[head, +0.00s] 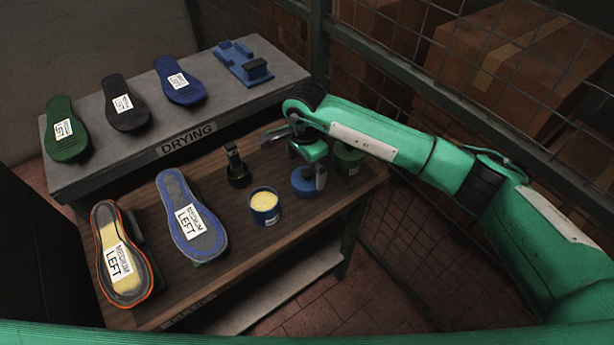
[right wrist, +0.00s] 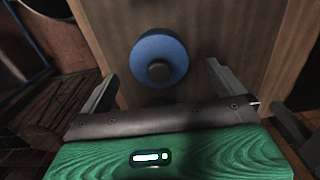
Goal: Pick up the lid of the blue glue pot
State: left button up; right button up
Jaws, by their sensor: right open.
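My left gripper is not in view.
A green pot (head: 348,158) stands just right of the lid. A black brush holder (head: 237,172) stands left of the gripper. Two labelled soles lie at the bench's left. Behind is a raised grey drying shelf (head: 225,113) with more soles. A wire mesh fence (head: 420,85) borders the right.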

aim_at(307, 172)
jog(key=f+p, duration=0.2)
jog(key=f, duration=0.2)
jog(key=shift+d, duration=0.2)
jog(key=shift+f, duration=0.35)
jog(key=c, duration=0.7)
jog(key=shift+o, duration=0.2)
